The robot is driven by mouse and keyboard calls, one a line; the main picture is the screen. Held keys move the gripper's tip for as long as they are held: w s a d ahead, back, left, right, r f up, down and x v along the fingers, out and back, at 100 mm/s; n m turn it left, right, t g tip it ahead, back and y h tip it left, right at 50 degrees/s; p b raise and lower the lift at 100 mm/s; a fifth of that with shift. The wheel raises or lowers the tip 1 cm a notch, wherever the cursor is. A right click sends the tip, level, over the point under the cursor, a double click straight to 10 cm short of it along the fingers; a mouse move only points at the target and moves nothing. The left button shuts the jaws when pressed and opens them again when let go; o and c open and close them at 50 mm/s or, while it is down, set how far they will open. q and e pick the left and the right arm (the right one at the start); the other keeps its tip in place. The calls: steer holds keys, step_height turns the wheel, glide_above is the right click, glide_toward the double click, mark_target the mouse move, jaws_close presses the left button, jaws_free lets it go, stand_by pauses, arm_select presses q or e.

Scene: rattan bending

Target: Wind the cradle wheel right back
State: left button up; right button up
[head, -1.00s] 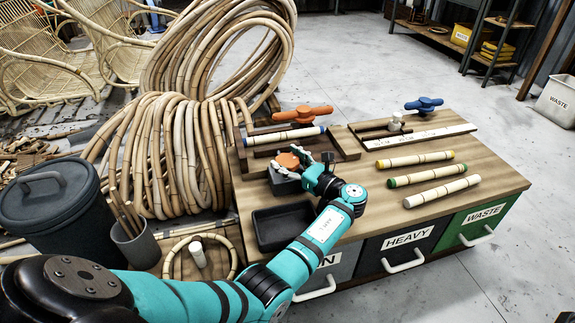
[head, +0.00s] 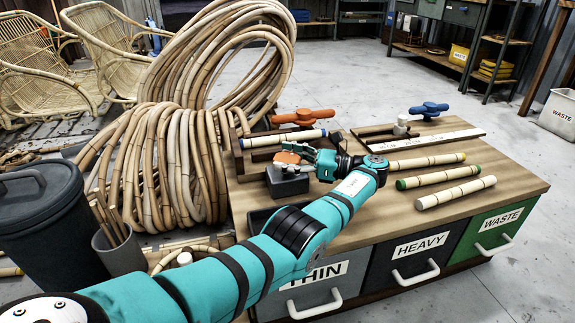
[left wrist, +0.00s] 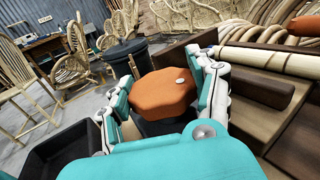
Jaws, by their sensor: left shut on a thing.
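An orange knob (head: 288,157) with a faceted rim sits on a small dark grey block (head: 287,182) at the left of the workbench. My left gripper (head: 300,150) is shut on this knob. In the left wrist view the orange knob (left wrist: 163,93) lies between the fingers of my left gripper (left wrist: 165,88). Behind it a pale pole (head: 280,139) with a blue end lies across a wooden cradle (head: 240,155). My forearm hides part of the bench. My right gripper is not in view.
Pale poles with yellow (head: 425,161), green (head: 438,177) and plain (head: 455,192) ends lie on the bench's right. A blue lobed wheel (head: 429,108) is at a rear fixture. Rattan coils (head: 160,160) stand left. A dark tray (left wrist: 62,150) is beside my gripper.

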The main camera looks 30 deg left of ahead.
mark_target(286, 158)
arm_select(q)
steer(key=shift+a, duration=0.1)
stand_by(0.3)
steer(key=o, duration=1.2)
steer(key=shift+c, duration=0.2)
step_height(286, 158, up, 10)
steer(key=shift+f, duration=0.1)
